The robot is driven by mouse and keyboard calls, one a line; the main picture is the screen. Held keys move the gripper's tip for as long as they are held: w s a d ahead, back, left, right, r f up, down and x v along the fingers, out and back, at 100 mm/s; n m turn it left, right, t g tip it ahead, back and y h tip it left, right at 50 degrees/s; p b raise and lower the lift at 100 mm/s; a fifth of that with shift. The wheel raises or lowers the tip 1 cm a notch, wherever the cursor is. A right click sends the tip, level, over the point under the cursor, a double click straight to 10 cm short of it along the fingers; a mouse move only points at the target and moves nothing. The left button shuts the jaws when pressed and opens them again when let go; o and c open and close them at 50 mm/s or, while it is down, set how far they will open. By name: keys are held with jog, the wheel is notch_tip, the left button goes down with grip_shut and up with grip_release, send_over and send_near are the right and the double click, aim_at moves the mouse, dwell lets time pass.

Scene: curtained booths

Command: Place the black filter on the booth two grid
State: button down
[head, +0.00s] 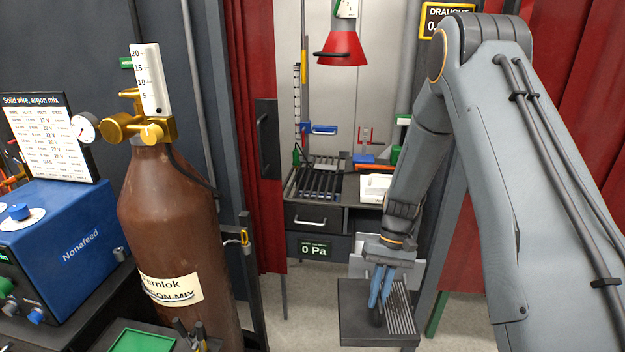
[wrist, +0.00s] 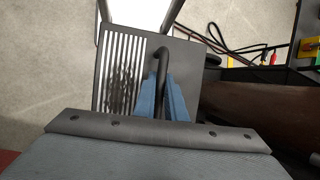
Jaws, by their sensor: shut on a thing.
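My gripper (head: 381,287) points down with its blue fingers shut on a black hooked rod. In the wrist view the rod (wrist: 160,62) curves out between the blue fingers (wrist: 164,100). Just beyond the fingers is a dark plate (head: 362,338) with a pale striped panel bearing black smudges; it also shows in the wrist view (wrist: 185,62). I cannot tell whether the rod touches the plate. A slatted dark grid (head: 320,183) lies on the bench in the curtained booth.
A brown gas cylinder (head: 170,220) and a blue wire-feed box (head: 65,245) stand at left. Red curtains (head: 258,130) flank the booth opening. A red hood (head: 342,50) hangs over the bench. A 0 Pa display (head: 314,249) is below the drawer. Pale floor shows left of the plate.

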jog(key=shift+s+r+p, duration=0.25)
jog(key=shift+r+p, duration=0.3)
jog(key=shift+r, duration=0.3)
jog(key=shift+w+a+r, duration=0.1)
jog(key=shift+w+r, duration=0.15)
jog(key=shift+r, duration=0.05)
jog(key=w+a+r+m+t, duration=0.4)
jog(key=w+a+r+m, duration=0.2)
jog(key=w+r+m, duration=0.2)
jog(key=w+a+r+m+t, duration=0.4)
jog(key=w+a+r+m, duration=0.2)
jog(key=w+r+m, duration=0.3)
notch_tip(320, 180, up, 4)
jog(key=m, duration=0.6)
jog(key=shift+a+m+t, duration=0.3)
jog(key=shift+a+m, duration=0.1)
